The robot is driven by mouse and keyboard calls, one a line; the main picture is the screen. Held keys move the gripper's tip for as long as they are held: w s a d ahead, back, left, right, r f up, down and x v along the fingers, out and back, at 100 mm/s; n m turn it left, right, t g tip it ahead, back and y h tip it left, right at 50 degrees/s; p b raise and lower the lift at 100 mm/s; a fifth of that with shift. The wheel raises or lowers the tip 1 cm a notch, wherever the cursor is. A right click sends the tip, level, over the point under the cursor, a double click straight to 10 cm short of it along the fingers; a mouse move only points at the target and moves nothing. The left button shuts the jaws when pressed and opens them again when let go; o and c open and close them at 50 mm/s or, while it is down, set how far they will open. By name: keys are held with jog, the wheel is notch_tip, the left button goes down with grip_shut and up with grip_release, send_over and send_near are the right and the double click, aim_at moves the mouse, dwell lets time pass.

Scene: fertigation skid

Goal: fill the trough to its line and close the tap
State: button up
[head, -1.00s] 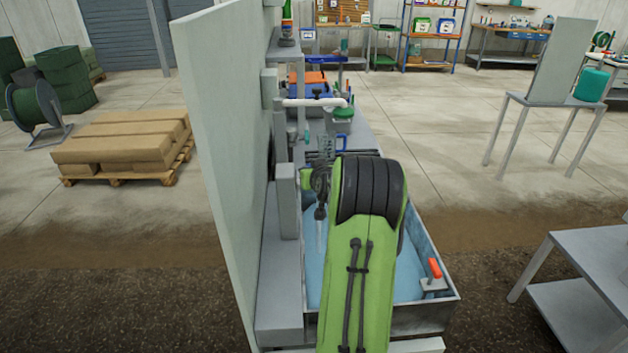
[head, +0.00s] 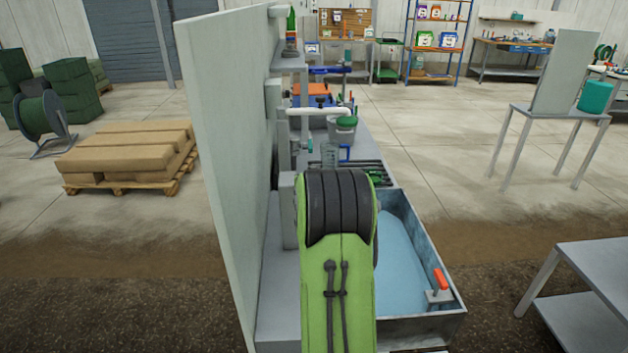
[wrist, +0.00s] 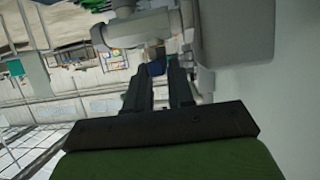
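The trough (head: 440,262) is a grey metal tank at the foot of the pale wall panel, with light-blue water (head: 400,262) in it. My green arm covers its left part in the head view. The fill line cannot be made out. The tap is hidden behind my arm in the head view. In the wrist view, my gripper (wrist: 160,72) has two dark fingers with a gap between them. A grey pipe fitting (wrist: 140,32) is just beyond the fingertips, and something dark blue (wrist: 156,68) shows between them; contact cannot be told.
An orange-handled piece (head: 441,279) sits at the trough's near right corner. Behind the trough are a white pipe (head: 318,111), a grey bucket (head: 342,132) and a clear jug (head: 329,154). A grey table (head: 600,270) stands at right, with open floor between.

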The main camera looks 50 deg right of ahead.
jog(key=shift+o, duration=1.4)
jog(key=v, duration=1.5)
jog(key=shift+s+a+r+b, duration=0.2)
jog(key=shift+a+b, duration=0.1)
jog(key=shift+b, duration=0.1)
